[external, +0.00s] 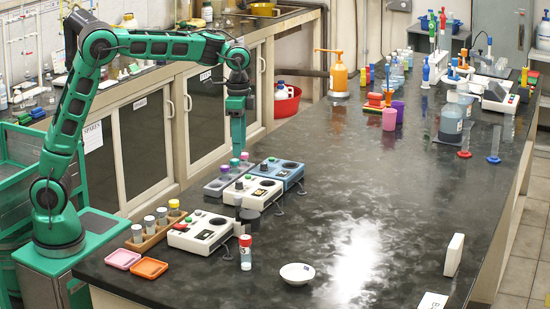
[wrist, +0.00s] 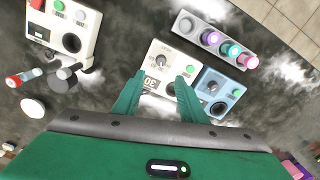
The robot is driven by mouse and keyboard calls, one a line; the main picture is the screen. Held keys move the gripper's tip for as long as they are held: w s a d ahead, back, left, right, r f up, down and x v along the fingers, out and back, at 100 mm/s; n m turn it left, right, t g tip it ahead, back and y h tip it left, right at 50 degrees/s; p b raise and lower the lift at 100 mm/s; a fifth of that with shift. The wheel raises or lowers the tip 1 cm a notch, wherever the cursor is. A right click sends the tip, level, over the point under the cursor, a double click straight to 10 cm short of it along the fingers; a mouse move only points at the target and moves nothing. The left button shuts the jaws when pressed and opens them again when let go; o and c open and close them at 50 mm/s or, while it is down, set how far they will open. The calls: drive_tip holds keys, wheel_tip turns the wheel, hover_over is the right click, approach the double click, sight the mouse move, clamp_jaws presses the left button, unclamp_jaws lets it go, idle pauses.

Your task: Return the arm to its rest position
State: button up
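My green arm bends up from its base at the left of the external view and reaches over the near end of the dark bench (external: 345,200). My gripper (external: 238,142) points down above the grey rack and the middle white instrument (external: 254,190). In the wrist view my gripper (wrist: 157,92) has its two green fingers spread apart, with nothing between them. The middle white instrument (wrist: 158,62) and a blue instrument (wrist: 220,92) lie below the fingers, apart from them.
A grey rack (wrist: 186,27) holds several capped vials. Another white instrument (external: 200,233), a wooden vial rack (external: 153,236), pink (external: 123,259) and orange (external: 149,268) trays, a red-capped bottle (external: 245,255) and a white dish (external: 297,273) stand nearer. The bench middle is clear.

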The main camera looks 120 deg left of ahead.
drive_tip(key=s+d+m+h, duration=0.1)
drive_tip(key=s+d+m, duration=0.15)
drive_tip(key=d, duration=1.55)
drive_tip(key=s+d+m, duration=0.2)
drive_tip(key=d+m, duration=0.1)
drive_tip(key=d, duration=1.4)
drive_tip(key=s+d+f+m, duration=0.2)
drive_tip(key=s+d+f, duration=0.2)
drive_tip(key=s+d, duration=0.3)
drive_tip(key=s+d+f+m+y, duration=0.1)
drive_tip(key=s+d+f, duration=0.3)
drive_tip(key=s+d, duration=0.4)
drive_tip(key=s+m, duration=0.1)
drive_tip(key=s, duration=0.6)
drive_tip(key=shift+w, duration=0.1)
